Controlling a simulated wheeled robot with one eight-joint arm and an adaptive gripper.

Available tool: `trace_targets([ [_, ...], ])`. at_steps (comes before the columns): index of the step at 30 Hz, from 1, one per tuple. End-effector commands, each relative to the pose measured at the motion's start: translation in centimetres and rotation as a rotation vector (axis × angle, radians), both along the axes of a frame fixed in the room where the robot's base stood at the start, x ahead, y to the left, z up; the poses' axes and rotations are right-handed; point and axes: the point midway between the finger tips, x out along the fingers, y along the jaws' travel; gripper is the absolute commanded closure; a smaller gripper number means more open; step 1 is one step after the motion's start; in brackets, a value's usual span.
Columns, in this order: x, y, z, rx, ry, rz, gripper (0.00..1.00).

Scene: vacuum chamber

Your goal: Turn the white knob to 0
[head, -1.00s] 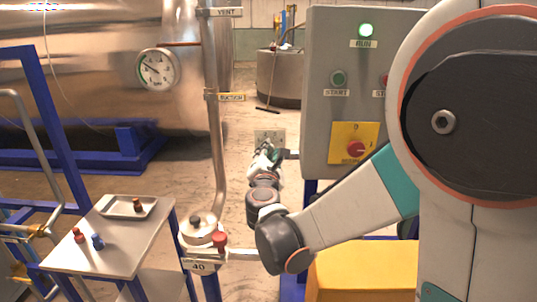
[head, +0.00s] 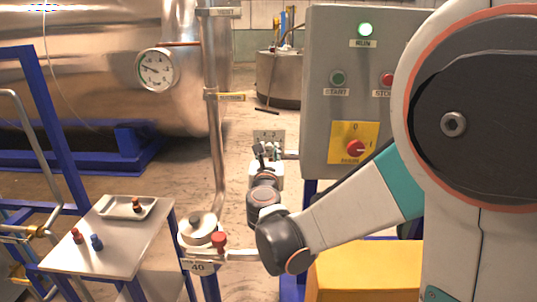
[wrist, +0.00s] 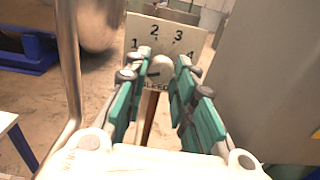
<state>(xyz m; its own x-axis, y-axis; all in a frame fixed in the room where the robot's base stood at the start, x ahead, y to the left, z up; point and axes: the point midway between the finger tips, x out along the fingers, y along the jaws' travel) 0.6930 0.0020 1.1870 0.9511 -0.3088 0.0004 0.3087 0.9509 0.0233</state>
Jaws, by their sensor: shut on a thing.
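The white knob (wrist: 161,67) sits low on a pale plate (wrist: 168,33) in the wrist view. The plate carries the numbers 1 to 4 in an arc and a partly covered label below the knob. A dark mark on the knob points to its left, slightly downward. My gripper (wrist: 163,62) has its two teal fingers on either side of the knob and is shut on it. In the head view, my gripper (head: 266,152) is in front of the plate (head: 268,135), and the knob is hidden there.
A grey control box (head: 345,100) with a red switch stands close on the right. A side table (head: 115,240) with small knobs is at lower left. A yellow box (head: 365,268) is below my arm.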

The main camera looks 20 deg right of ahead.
Motion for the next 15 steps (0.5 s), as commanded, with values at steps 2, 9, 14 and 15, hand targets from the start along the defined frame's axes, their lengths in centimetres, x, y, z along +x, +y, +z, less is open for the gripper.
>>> trace_targets([
  [2,-0.11,0.00,-0.15,-0.013,0.005,0.000,1.00],
  [9,-0.11,-0.02,-0.14,-0.035,0.012,0.000,1.00],
  [14,-0.10,-0.03,-0.13,-0.035,0.012,0.000,1.00],
  [15,-0.10,-0.03,-0.13,-0.035,0.012,0.000,1.00],
])
